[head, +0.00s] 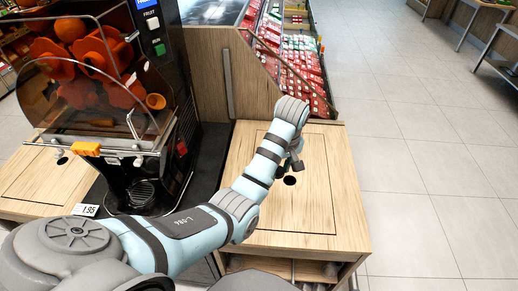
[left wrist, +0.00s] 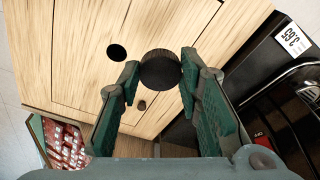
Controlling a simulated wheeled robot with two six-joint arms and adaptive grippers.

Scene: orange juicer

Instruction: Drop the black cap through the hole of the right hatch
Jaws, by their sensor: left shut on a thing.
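The black cap (left wrist: 160,69) is round with a ridged rim, held between the fingertips of my left gripper (left wrist: 158,78). In the head view the left gripper (head: 290,167) is over the right hatch (head: 305,212), a light wooden panel in the right counter. The cap is hard to make out in the head view. My right gripper is not in view.
The juicer (head: 130,100) with oranges and a clear cover stands left of the right counter. A left wooden counter (head: 40,185) has its own hole. Red packages (head: 300,75) fill a display behind. Open floor lies to the right.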

